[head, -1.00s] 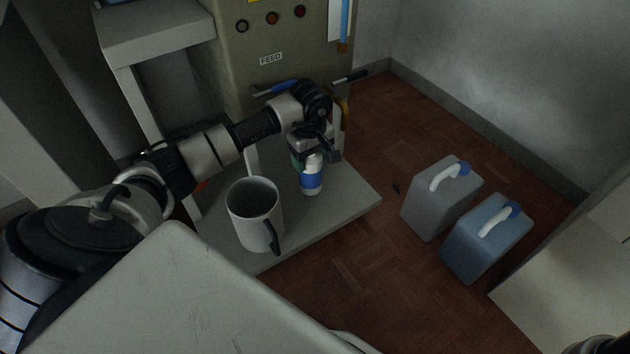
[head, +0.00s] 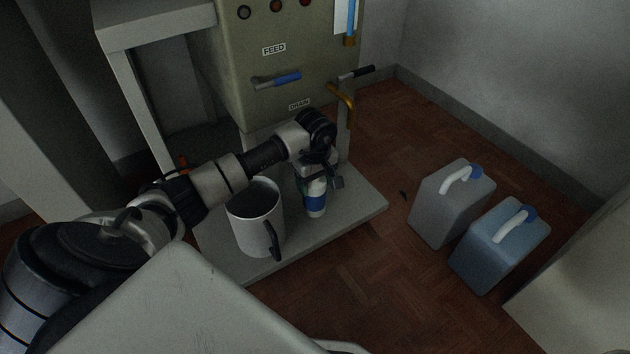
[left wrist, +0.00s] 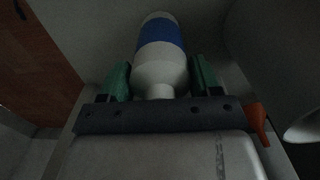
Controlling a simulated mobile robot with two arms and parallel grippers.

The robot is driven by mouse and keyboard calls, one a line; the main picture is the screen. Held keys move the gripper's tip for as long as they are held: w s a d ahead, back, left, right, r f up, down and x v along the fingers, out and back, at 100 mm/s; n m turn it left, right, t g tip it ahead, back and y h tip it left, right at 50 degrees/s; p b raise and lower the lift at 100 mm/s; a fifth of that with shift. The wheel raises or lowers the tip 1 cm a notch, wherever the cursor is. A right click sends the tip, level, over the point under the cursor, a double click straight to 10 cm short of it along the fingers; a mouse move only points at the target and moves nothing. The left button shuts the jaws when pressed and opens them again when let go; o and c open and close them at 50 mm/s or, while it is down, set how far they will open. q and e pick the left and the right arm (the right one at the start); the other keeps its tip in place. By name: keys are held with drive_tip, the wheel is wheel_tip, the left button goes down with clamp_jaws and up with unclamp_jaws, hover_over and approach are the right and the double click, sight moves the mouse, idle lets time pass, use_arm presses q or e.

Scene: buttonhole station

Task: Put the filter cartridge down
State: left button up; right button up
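The filter cartridge (head: 315,201) is white with a blue band and stands about upright at the low grey platform (head: 345,213), right of the mug. I cannot tell for sure whether its base touches the platform. My left gripper (head: 318,176) is around its upper part from above. In the left wrist view, the green finger pads lie close along both sides of the cartridge (left wrist: 160,68), with hardly any gap. My right gripper is not in view.
A large white mug (head: 252,216) with a dark handle stands left of the cartridge. Behind is a machine panel (head: 240,95) with a blue-gripped handle (head: 278,80). A grey jug (head: 447,207) and a blue jug (head: 497,250) stand on the floor to the right.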

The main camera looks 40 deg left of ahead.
use_arm(q)
drive_tip(key=o, duration=0.4)
